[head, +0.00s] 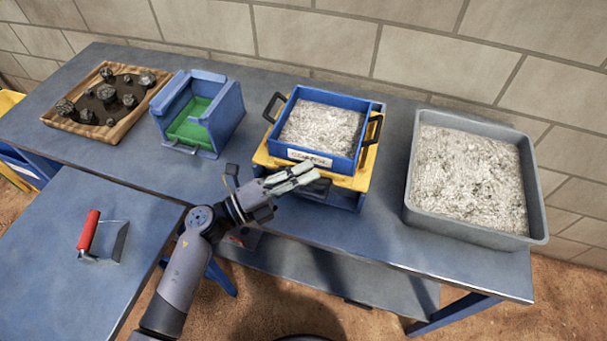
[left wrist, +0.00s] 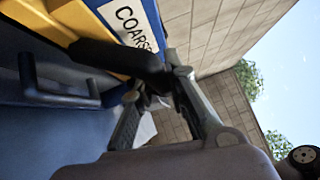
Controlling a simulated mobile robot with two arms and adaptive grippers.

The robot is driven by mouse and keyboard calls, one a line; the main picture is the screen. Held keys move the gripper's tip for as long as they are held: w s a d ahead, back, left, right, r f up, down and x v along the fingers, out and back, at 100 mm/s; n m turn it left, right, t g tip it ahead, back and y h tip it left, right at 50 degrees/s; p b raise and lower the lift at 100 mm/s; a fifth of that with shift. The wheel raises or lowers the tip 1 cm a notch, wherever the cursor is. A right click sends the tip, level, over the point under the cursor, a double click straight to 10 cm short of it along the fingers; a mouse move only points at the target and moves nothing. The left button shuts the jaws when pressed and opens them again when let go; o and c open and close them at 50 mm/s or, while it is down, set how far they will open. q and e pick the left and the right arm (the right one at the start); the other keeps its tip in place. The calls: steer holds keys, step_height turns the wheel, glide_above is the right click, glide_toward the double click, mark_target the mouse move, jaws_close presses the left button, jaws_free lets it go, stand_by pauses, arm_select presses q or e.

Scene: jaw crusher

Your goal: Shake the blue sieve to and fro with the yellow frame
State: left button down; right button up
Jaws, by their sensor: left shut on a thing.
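The blue sieve (head: 292,117) holds grey-white crushed material and has a black handle on each side. Its front label reads "COARSE", and its label side shows in the left wrist view (left wrist: 134,22). It sits on the yellow frame (head: 358,182), on the middle of the bench. My left gripper (head: 304,176) is at the front of the frame, just below the label, shut on a dark handle (left wrist: 115,58) that appears to belong to the yellow frame. The fingers partly hide the handle. My right gripper is not in view.
A grey tray (head: 412,190) of pale crushed material stands right of the sieve. A blue box with a green inside (head: 210,125) and a wooden tray of dark rocks (head: 60,122) stand left. A red-handled tool (head: 89,231) lies on the near table. A wall runs behind.

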mark_target(311, 157)
arm_select(q)
steer(key=w, duration=0.1)
steer(key=w+d+b, duration=0.1)
steer(key=w, duration=0.3)
steer(key=shift+w+d+f+b, duration=0.15)
steer(key=shift+w+d+b, duration=0.1)
steer(key=shift+d+b, duration=0.15)
steer(key=shift+s+a, duration=0.1)
steer(key=c, duration=1.6)
jaws_free()
steer(key=shift+o, duration=0.2)
steer(key=shift+a, duration=0.1)
steer(key=v, duration=1.1)
steer(key=shift+s+a, duration=0.25)
steer(key=shift+a, duration=0.05)
